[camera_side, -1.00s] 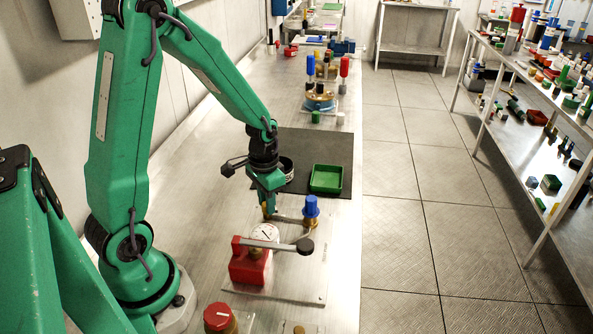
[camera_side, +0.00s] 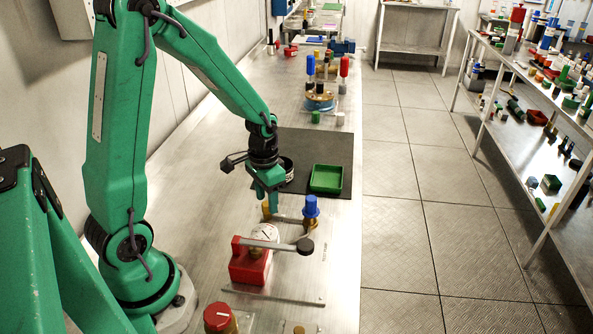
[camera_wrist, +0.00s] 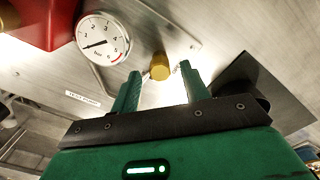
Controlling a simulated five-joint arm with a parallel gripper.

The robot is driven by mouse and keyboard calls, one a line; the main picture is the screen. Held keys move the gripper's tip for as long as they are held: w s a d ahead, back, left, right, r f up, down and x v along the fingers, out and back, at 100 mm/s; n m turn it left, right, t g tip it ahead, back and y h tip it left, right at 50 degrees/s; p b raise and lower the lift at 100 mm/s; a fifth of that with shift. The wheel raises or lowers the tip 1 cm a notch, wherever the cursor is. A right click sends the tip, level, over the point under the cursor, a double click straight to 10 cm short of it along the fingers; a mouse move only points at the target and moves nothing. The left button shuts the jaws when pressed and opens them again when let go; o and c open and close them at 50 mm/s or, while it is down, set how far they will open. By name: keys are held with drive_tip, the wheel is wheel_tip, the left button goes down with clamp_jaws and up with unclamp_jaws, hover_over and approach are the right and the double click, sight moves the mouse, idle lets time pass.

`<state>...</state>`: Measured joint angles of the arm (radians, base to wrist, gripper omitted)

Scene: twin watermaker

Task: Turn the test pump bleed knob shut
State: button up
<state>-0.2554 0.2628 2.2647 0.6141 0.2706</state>
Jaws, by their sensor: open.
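The test pump stands on a plate on the bench, with a red body (camera_side: 250,266), a white dial gauge (camera_side: 265,233) and a black-ended lever (camera_side: 285,246). A small brass knob (camera_side: 266,208), seemingly the bleed knob, sits behind the gauge. In the wrist view the brass knob (camera_wrist: 160,66) appears between and just beyond the fingertips of my gripper (camera_wrist: 160,73). The fingers are apart, with a gap on each side of the knob. My gripper (camera_side: 269,203) is close above the knob in the side view; contact cannot be told. The gauge (camera_wrist: 102,39) also shows in the wrist view.
A blue-capped fitting (camera_side: 311,207) stands right of the knob. A green tray (camera_side: 326,179) lies on a dark mat (camera_side: 318,145) behind. A red-topped knob (camera_side: 219,317) is at the front. Bare bench lies left of the pump.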

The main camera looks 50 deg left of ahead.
sight(267, 203)
wheel_tip(267, 203, up, 7)
drive_tip(key=shift+f, duration=0.2)
idle(0.3)
drive_tip(key=shift+r, duration=0.1)
drive_tip(key=shift+s+d+r, duration=0.1)
drive_tip(key=shift+d+r, duration=0.15)
drive_tip(key=shift+r, duration=0.15)
drive_tip(key=s+d+r+t, duration=0.5)
drive_tip(key=s+d+r, duration=0.3)
drive_tip(key=s+r, duration=0.2)
wheel_tip(267, 203, up, 2)
drive_tip(key=shift+r+t, duration=0.2)
drive_tip(key=shift+t, duration=0.1)
